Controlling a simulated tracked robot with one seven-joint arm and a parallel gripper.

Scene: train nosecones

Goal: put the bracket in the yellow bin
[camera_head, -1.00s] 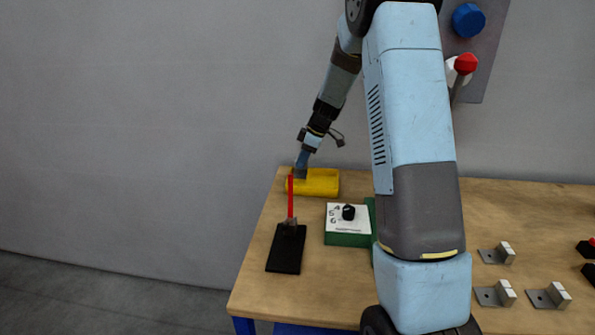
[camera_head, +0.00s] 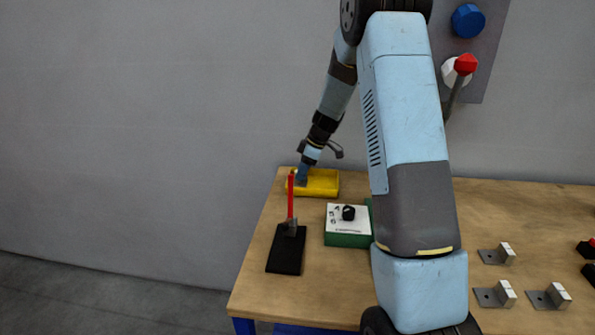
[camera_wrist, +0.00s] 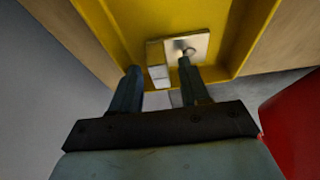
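The yellow bin (camera_head: 320,190) stands at the back left of the table. My gripper (camera_head: 301,180) reaches down into its left part. In the wrist view, the grey bracket (camera_wrist: 158,60) with its white-edged upright block and holed plate shows inside the yellow bin (camera_wrist: 110,25). My gripper's two fingers (camera_wrist: 159,67) are apart, one to each side of the block, with small gaps showing. The bracket looks free of the fingers, near the bin's wall. The bracket in the bin cannot be made out in the head view.
A red upright handle (camera_head: 291,195) on a black base (camera_head: 286,252) stands just in front of the bin. A green and white dial box (camera_head: 347,225) is to its right. Several other brackets (camera_head: 494,296) lie on the right of the table. A panel with a red-knobbed lever (camera_head: 465,64) is on the wall.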

